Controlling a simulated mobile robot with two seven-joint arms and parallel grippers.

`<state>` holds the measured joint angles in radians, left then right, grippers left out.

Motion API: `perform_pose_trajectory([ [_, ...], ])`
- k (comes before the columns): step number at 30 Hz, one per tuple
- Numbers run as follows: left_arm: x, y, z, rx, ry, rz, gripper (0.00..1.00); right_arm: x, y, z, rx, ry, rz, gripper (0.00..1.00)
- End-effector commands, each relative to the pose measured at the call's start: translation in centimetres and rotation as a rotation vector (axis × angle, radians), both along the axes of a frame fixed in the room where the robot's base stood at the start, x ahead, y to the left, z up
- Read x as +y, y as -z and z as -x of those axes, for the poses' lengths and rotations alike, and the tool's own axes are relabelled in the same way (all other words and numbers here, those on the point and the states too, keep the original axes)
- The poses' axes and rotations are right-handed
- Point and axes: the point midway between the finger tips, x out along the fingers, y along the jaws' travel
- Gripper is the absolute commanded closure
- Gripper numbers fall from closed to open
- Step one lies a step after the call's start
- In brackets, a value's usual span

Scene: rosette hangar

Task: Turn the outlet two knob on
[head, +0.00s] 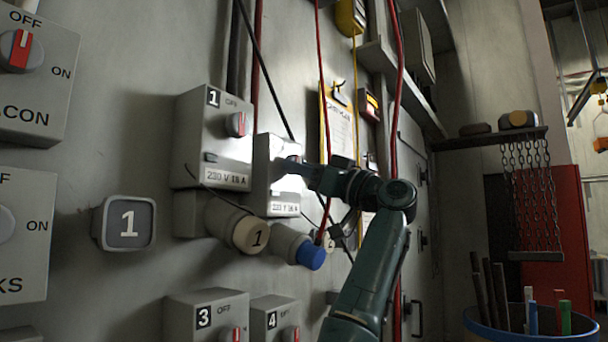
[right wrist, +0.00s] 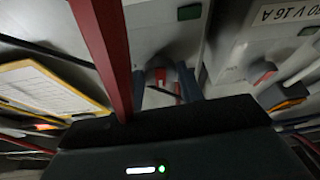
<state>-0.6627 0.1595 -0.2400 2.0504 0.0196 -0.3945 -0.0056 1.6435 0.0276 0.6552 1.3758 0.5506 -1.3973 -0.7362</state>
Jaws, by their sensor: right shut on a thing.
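The outlet two box (head: 270,195) is a grey wall box with a "230 V 16 A" label, right of the box marked 1. My right gripper (head: 290,165) reaches its front from the right and covers its knob and number in the head view. In the right wrist view the outlet two knob (right wrist: 160,76), grey with a red mark, sits between the fingertips of my right gripper (right wrist: 164,84), which is shut on it. The blur hides the exact angle of the knob. My left gripper is in neither view.
Outlet one (head: 205,140) with its red-marked knob is close on the left. Outlets three (head: 205,310) and four (head: 272,305) are below. A blue plug (head: 312,256) sticks out beneath outlet two. Red cables (head: 324,110) hang close to my right gripper; one (right wrist: 100,45) crosses the wrist view.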

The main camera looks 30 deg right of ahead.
Motion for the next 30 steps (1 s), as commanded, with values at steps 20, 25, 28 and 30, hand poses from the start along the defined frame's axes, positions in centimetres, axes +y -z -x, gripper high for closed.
perform_pose_trajectory([
  [20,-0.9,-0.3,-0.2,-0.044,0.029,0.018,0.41,0.6,-0.1,0.2,0.237,0.004,-0.564,0.85],
  [25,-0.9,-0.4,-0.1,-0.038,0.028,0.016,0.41,0.8,-0.3,0.2,0.301,0.002,-0.715,0.85],
  [28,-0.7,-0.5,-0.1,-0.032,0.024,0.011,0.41,0.8,-0.4,0.3,0.337,0.003,-0.802,0.85],
  [30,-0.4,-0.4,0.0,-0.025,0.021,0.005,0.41,0.8,-0.5,0.3,0.362,0.003,-0.864,0.85],
])
